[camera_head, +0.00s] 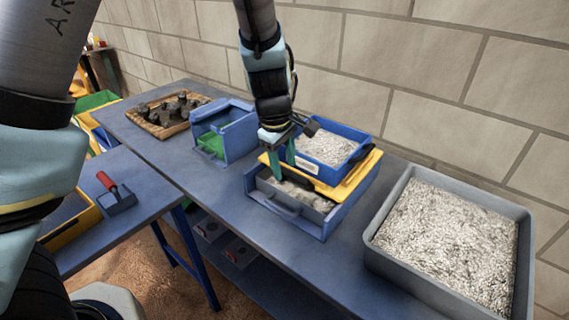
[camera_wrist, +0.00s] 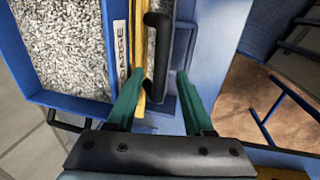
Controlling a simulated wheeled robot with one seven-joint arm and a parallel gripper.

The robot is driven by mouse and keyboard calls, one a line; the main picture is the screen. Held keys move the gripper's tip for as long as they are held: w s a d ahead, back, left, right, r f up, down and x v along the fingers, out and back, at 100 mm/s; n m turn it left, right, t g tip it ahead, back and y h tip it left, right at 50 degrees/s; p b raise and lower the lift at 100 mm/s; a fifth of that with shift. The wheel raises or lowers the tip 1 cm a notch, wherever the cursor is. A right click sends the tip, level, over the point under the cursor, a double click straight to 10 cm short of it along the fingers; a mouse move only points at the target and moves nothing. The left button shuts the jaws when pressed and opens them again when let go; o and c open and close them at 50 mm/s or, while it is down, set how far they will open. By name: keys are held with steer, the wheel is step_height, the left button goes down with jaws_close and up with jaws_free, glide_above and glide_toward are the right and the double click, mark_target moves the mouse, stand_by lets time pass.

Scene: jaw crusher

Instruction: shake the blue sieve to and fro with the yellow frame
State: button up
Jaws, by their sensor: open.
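The blue sieve (camera_head: 357,136), full of pale grey gravel, sits on the yellow frame (camera_head: 360,178) over a blue stand on the bench. In the wrist view the blue sieve (camera_wrist: 50,98) fills the upper left, with the yellow frame (camera_wrist: 142,45) showing as a narrow strip beside it. A black bar handle (camera_wrist: 156,60) runs along that strip. My gripper (camera_head: 284,172) is above the near left side of the frame. In the wrist view, my gripper (camera_wrist: 158,82) is open, its green fingers on either side of the handle. Whether they touch it is unclear.
A grey drawer (camera_head: 284,202) with pale material sits under the frame. A large grey gravel tray (camera_head: 378,235) stands to the right. A blue box (camera_head: 236,140) and a wooden tray of dark rocks (camera_head: 150,118) stand to the left. A brick wall is behind.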

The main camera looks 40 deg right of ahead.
steer(key=shift+f, duration=0.2)
jaws_close()
stand_by(0.3)
stand_by(1.1)
